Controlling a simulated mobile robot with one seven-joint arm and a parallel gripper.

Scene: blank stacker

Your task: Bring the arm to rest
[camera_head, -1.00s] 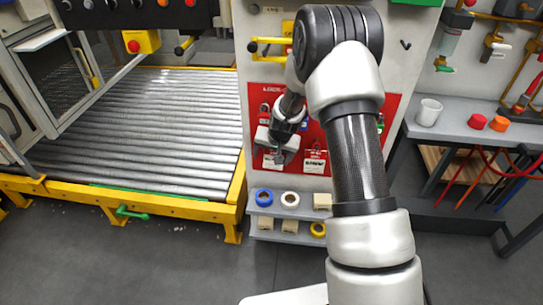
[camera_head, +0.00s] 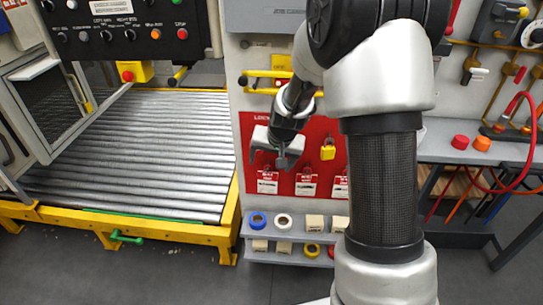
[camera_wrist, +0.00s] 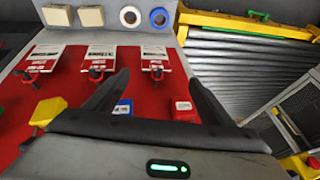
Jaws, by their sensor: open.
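My gripper (camera_head: 267,160) is open and empty in front of the red lockout board (camera_head: 325,135) in the head view. In the wrist view its two dark fingers (camera_wrist: 158,80) stand apart, with the red board behind them. A blue padlock (camera_wrist: 123,108) and a red padlock (camera_wrist: 184,110) show between and beside the fingers. White tags hang along the board's edge. My arm is bent, and its upper links cover part of the board in the head view.
A shelf below the board holds a blue tape roll (camera_head: 258,220), a white roll (camera_head: 284,221) and beige blocks. A yellow-framed roller conveyor (camera_head: 130,150) is at left. A workbench with red and orange caps (camera_head: 482,144) is at right. Dark floor lies open in front.

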